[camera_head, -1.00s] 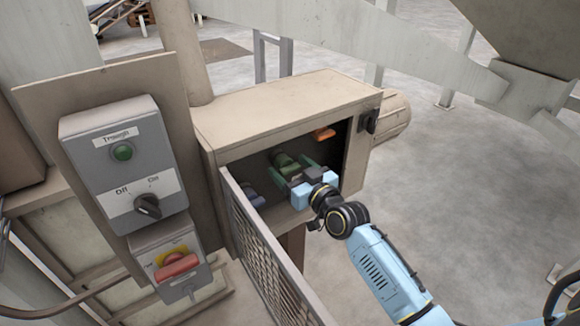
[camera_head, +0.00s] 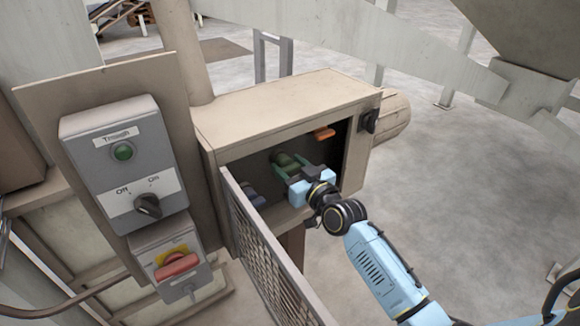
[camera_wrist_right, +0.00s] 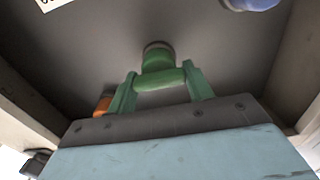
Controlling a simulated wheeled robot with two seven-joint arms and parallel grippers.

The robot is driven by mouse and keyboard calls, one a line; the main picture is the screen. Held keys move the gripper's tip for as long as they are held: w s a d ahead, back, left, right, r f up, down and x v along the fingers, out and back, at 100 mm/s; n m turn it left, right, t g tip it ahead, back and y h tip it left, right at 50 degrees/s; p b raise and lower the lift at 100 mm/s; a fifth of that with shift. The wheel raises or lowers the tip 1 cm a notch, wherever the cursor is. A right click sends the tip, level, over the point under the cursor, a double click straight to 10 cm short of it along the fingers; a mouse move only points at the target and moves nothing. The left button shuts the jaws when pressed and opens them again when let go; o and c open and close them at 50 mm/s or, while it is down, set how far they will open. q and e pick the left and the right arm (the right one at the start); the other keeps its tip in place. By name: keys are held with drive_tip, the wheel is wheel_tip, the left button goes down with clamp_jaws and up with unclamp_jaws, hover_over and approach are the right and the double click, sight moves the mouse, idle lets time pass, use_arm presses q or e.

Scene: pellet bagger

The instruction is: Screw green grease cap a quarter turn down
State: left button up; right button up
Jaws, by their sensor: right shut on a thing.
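The green grease cap (camera_head: 284,160) sits inside the open beige box, in front of my right gripper. In the right wrist view the cap (camera_wrist_right: 158,62) shows a round body on the back wall with a wide green grip bar (camera_wrist_right: 160,80) across its near end. My right gripper (camera_head: 286,170) reaches into the box from the right. Its green fingers (camera_wrist_right: 160,88) stand at the two ends of the bar and are shut on it. My left gripper does not show in the head view.
The beige box (camera_head: 290,100) has an open mesh door (camera_head: 268,255) at its left front. Inside are an orange part (camera_head: 324,134) and a blue part (camera_head: 252,196).

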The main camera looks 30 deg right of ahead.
drive_tip(key=m+p, duration=0.1)
drive_tip(key=m, duration=0.3)
drive_tip(key=shift+d, duration=0.1)
drive_tip(key=m+p, duration=0.1)
drive_tip(key=m, duration=0.8)
drive_tip(key=shift+d+f+p, duration=0.1)
drive_tip(key=shift+d+p, duration=0.05)
drive_tip(key=shift+p, duration=0.15)
drive_tip(key=m, duration=0.4)
drive_tip(key=shift+f, duration=0.1)
drive_tip(key=shift+m, duration=0.4)
drive_tip(key=o, duration=1)
